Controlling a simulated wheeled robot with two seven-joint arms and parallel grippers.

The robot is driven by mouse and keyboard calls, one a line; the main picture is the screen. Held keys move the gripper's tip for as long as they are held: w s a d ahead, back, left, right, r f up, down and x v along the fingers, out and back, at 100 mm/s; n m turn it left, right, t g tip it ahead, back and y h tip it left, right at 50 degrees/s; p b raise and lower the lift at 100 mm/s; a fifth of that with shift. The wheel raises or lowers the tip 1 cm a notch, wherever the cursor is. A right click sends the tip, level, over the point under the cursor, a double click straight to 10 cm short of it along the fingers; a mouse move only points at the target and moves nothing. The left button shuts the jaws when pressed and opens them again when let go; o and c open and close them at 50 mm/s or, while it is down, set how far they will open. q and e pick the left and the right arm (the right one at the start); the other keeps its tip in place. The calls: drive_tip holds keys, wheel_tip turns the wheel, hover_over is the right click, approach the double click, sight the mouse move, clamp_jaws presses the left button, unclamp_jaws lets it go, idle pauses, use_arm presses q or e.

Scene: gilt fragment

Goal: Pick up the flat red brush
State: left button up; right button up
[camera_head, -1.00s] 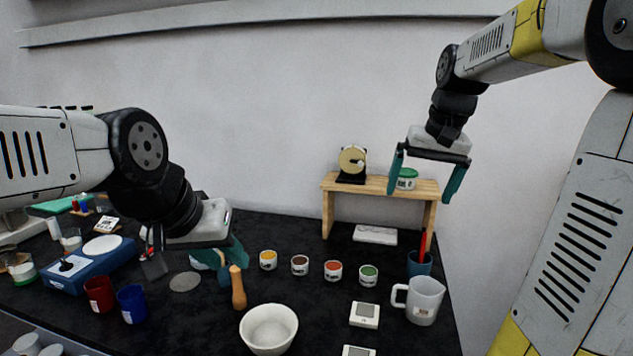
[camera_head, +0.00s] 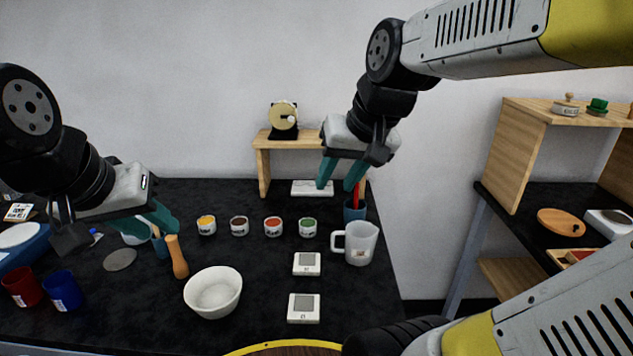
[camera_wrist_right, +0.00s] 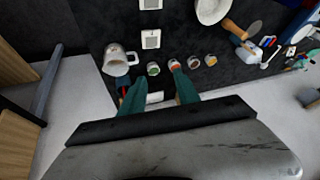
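The flat red brush (camera_head: 357,193) appears to be the red piece standing in a blue cup (camera_head: 354,212) on the black table, below the shelf's right end. An orange-red piece stands beside it. My right gripper (camera_head: 339,184) is open and empty, its teal fingers pointing down just left of and above the cup. In the right wrist view, the gripper (camera_wrist_right: 159,96) has its fingers apart; the cup (camera_wrist_right: 122,86) is partly hidden by the left finger. My left gripper (camera_head: 158,222) is at the table's left, near a wooden handle (camera_head: 176,257); its finger gap is unclear.
A white measuring jug (camera_head: 360,243) stands in front of the cup. Several paint pots (camera_head: 273,227) line up to its left. A wooden shelf (camera_head: 264,172) stands behind. A white bowl (camera_head: 213,290) and scales (camera_head: 307,264) are nearer me.

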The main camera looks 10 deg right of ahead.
drive_tip(key=w+d+m, duration=0.1)
drive_tip(key=w+d, duration=0.2)
drive_tip(key=w, duration=0.3)
drive_tip(key=m+g+h, duration=0.3)
drive_tip(key=m+g, duration=0.1)
hover_over(357, 192)
wheel_tip(357, 192, down, 12)
drive_tip(key=shift+w+f, duration=0.2)
drive_tip(key=shift+f, duration=0.35)
wheel_tip(357, 192, down, 7)
drive_tip(key=shift+w+d, duration=0.1)
drive_tip(key=shift+w, duration=0.05)
clamp_jaws()
